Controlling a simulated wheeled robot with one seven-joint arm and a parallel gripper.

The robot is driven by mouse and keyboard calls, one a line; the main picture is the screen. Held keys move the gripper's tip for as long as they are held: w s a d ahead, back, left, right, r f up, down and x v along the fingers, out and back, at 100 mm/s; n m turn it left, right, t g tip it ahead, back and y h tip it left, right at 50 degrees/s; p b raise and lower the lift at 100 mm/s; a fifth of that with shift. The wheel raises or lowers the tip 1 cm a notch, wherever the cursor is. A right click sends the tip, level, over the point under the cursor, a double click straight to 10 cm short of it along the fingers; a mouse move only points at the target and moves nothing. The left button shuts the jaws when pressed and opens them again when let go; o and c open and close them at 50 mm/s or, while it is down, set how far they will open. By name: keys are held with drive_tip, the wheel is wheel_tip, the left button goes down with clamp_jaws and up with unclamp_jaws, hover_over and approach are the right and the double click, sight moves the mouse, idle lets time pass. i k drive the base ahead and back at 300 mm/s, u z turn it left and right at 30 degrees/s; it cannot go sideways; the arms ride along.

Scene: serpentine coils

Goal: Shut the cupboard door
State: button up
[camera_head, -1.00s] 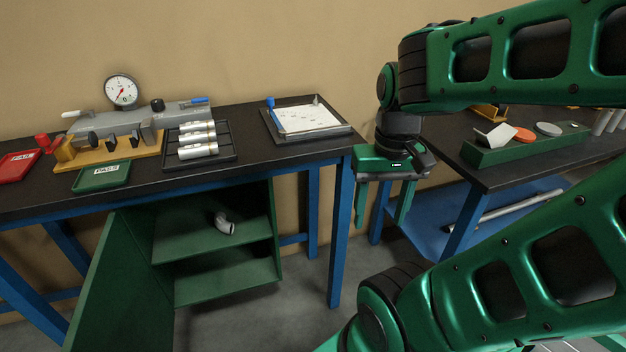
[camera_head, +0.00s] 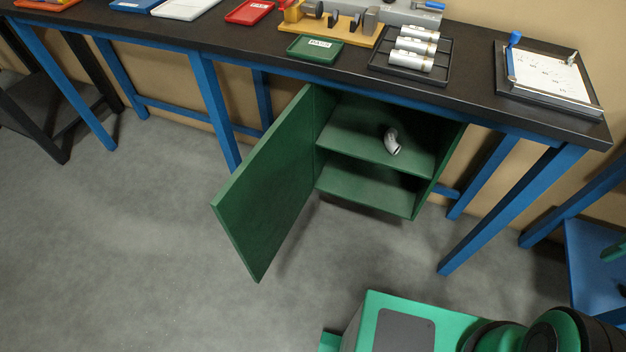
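The green cupboard (camera_head: 440,165) hangs under the dark workbench. Its green door (camera_head: 268,185) stands wide open. It is hinged at the cupboard's left side, and its free edge reaches out toward the lower left over the floor. The two shelf levels show inside, and a grey bent pipe piece (camera_head: 391,141) lies on the upper one. My gripper cannot be made out in this view. Only a small green sliver shows at the right edge, and I cannot tell what part it is.
Blue bench legs (camera_head: 510,210) stand right of the cupboard, and another leg (camera_head: 214,110) stands behind the door. The grey floor (camera_head: 120,240) left of and in front of the door is clear. My green base fills the bottom right. Trays and tools lie on the bench top (camera_head: 480,97).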

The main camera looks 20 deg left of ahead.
sight(257, 209)
drive_tip(key=z, duration=2.5)
drive_tip(key=k, duration=1.95)
drive_tip(key=u, duration=2.3)
